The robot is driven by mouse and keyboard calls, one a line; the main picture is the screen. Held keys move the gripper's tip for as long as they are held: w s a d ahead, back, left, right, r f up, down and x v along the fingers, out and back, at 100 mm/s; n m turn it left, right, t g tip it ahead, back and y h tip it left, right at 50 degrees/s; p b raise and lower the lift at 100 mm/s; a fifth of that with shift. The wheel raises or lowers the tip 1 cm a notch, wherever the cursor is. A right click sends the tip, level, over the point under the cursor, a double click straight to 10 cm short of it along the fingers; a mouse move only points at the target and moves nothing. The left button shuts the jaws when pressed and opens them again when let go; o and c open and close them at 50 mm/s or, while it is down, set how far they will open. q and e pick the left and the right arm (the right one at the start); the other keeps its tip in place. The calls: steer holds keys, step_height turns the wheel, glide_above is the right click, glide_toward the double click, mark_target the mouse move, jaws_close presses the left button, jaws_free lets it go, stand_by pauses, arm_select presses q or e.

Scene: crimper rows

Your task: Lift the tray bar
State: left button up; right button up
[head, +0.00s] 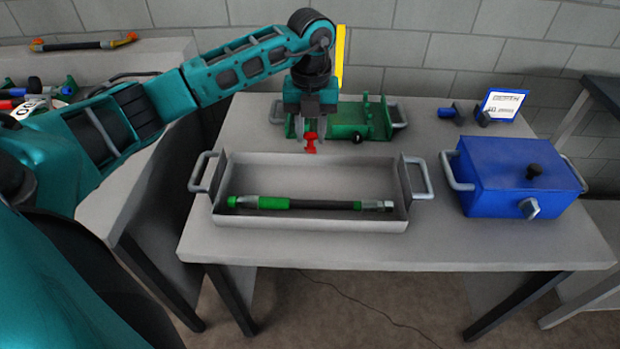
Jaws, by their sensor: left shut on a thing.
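The bar (300,204), black with green sections and a silver fitting at its right end, lies lengthwise in the open grey tray (309,223). The tray has a handle at each end and sits on the table. My left gripper (311,125) points down over the tray's back edge, shut on a small red piece (310,143). It is behind the bar and apart from it. The grip itself is partly hidden by the fingers. My right gripper is not in view.
A green fixture (347,120) stands behind the tray. A blue lidded box (515,176) with handles is at the right, and a small sign (502,105) stands behind it. A side table at the left holds another hose (82,44) and tools. The table's front strip is clear.

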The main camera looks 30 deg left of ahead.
arm_select(q)
steer(key=w+r, duration=0.1)
steer(key=w+a+r, duration=0.1)
steer(key=w, duration=0.1)
steer(key=w+a+r, duration=0.1)
steer(key=shift+w+a+r+p, duration=0.15)
steer(key=shift+a+p, duration=0.1)
steer(key=shift+p, duration=0.15)
steer(key=shift+w+a, duration=0.1)
stand_by(0.3)
steer(key=w+a+b, duration=0.4)
steer(key=w+a, duration=0.1)
steer(key=w, duration=0.3)
steer(key=shift+w, duration=0.15)
stand_by(0.7)
steer(key=o, duration=0.8)
steer(key=shift+f, duration=0.2)
